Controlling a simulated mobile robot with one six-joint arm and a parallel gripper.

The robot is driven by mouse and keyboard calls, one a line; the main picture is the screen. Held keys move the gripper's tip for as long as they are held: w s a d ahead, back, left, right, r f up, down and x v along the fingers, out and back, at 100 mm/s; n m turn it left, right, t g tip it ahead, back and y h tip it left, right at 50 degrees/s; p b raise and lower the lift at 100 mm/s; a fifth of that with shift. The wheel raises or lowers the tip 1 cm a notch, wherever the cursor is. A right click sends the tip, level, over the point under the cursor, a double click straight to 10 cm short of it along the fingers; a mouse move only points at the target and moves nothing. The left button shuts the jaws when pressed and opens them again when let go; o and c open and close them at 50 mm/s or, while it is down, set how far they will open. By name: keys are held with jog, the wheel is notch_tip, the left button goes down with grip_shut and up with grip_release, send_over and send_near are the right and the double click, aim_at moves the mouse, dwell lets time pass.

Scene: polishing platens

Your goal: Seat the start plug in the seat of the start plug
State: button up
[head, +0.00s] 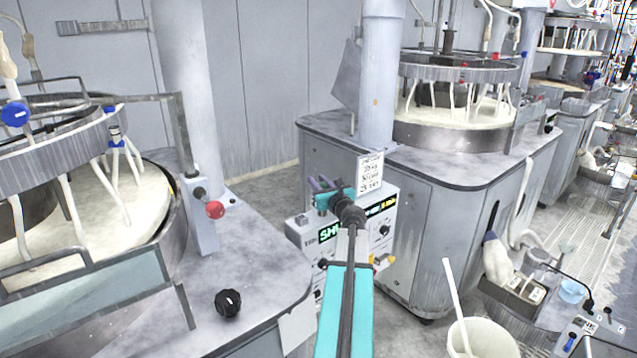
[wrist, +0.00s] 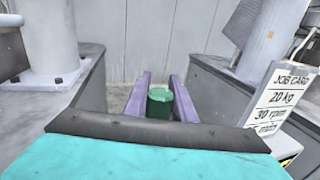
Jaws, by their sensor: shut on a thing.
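My gripper (head: 320,184) reaches out in front of the control box (head: 297,235) in the head view. In the wrist view its two purple fingers (wrist: 161,88) are shut on a green cylindrical plug (wrist: 160,104), which I take as the start plug. Its round, lighter green top faces the camera. The plug cannot be made out in the head view. I cannot pick out the seat of the start plug in either view; my gripper and arm cover part of the control box.
The job card (head: 370,172) stands just right of my gripper. The right machine's cabinet (head: 400,215) is behind the control box. The left machine's top (head: 255,265) carries a black knob (head: 228,303) and a red button (head: 215,209). A white bucket (head: 483,338) stands at front right.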

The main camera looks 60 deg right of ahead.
jog(key=shift+f+b, duration=0.75)
jog(key=shift+f, duration=0.3)
jog(key=shift+b, duration=0.35)
dwell(1.5)
jog(key=shift+f+b, duration=1.7)
jog(key=shift+f, duration=0.1)
dwell(0.6)
jog(key=o, duration=1.1)
jog(key=shift+o, duration=0.2)
jog(key=shift+s+a, duration=0.1)
jog(key=shift+s, duration=0.05)
jog(key=b+v, duration=0.2)
jog(key=v, duration=1.1)
jog(key=shift+s+a, duration=0.2)
